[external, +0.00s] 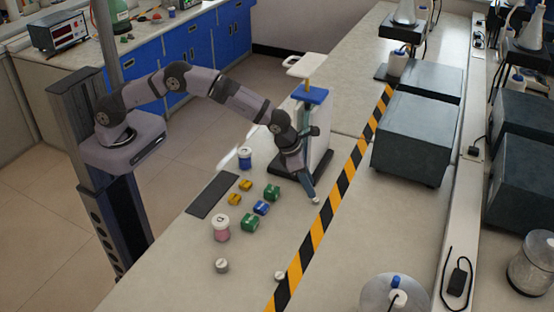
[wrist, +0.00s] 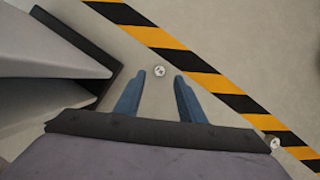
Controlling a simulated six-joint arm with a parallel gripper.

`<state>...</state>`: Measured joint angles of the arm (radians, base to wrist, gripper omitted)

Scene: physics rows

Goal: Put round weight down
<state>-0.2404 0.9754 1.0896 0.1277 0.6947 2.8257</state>
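My gripper (external: 310,194) points down at the table beside the tall white stand. In the wrist view its two blue fingers (wrist: 160,80) are spread apart. A small round metal weight (external: 316,200) is at the fingertips on the table. In the wrist view this weight (wrist: 159,71) shows in the gap between the fingertips, with space on both sides, so neither finger touches it. A second small round piece (external: 280,276) lies by the striped tape and shows at the right of the wrist view (wrist: 274,143). A larger round metal piece (external: 221,265) sits near the front.
The white stand with a blue top (external: 314,95) rises close behind my gripper. Green, yellow and blue blocks (external: 261,208), a pink jar (external: 221,229), a blue jar (external: 245,160) and a dark mat (external: 212,196) lie left. Striped tape (external: 335,195) runs right, with bare table around it.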

